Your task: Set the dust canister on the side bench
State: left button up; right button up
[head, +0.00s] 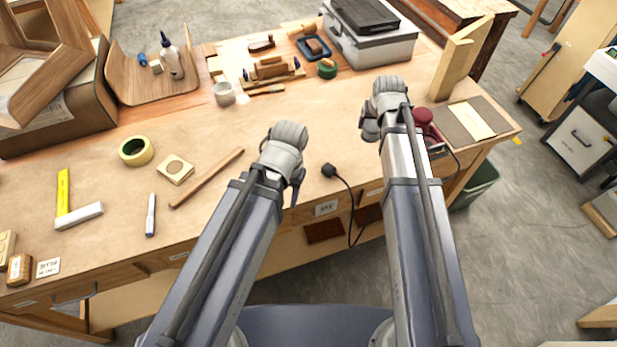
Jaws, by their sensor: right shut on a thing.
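My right gripper (385,110) is over the bench's right part, shut, its fingers largely hidden by the wrist. A dark red, round-topped thing (424,116) shows close against its right side, with a red and grey part (436,146) below. I take it to be what the gripper holds; whether it is the dust canister or a tool with it, I cannot tell. My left gripper (290,165) is above the front of the bench; its fingers are mostly hidden and nothing shows in it. I cannot tell for sure which surface is the side bench.
A green bin (477,184) stands below right.

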aim_at(370, 139)
jog(key=shift+a, duration=0.2)
notch_tip(370, 139, down, 10)
jog(key=b, duration=1)
jog(key=shift+f, duration=0.15)
jog(key=shift+f, duration=0.15)
jog(key=o, duration=1.6)
jog(key=shift+c, duration=0.2)
jog(key=shift+r, duration=0.25)
jog(key=p+v, duration=1.1)
jog(key=v, duration=0.1)
jog(key=shift+r, duration=0.1)
jog(key=s+a+f+n+g, duration=0.1)
jog(key=s+a+n+g, duration=0.1)
jog(key=s+a, duration=0.4)
jog(key=s+a+n+g+h, duration=0.1)
jog(key=s+a, duration=0.5)
jog(key=s, duration=0.7)
jog(key=shift+s+a+f+n+g, duration=0.15)
jog(key=shift+a+f+n+g, duration=0.25)
jog(key=shift+n+g, duration=0.55)
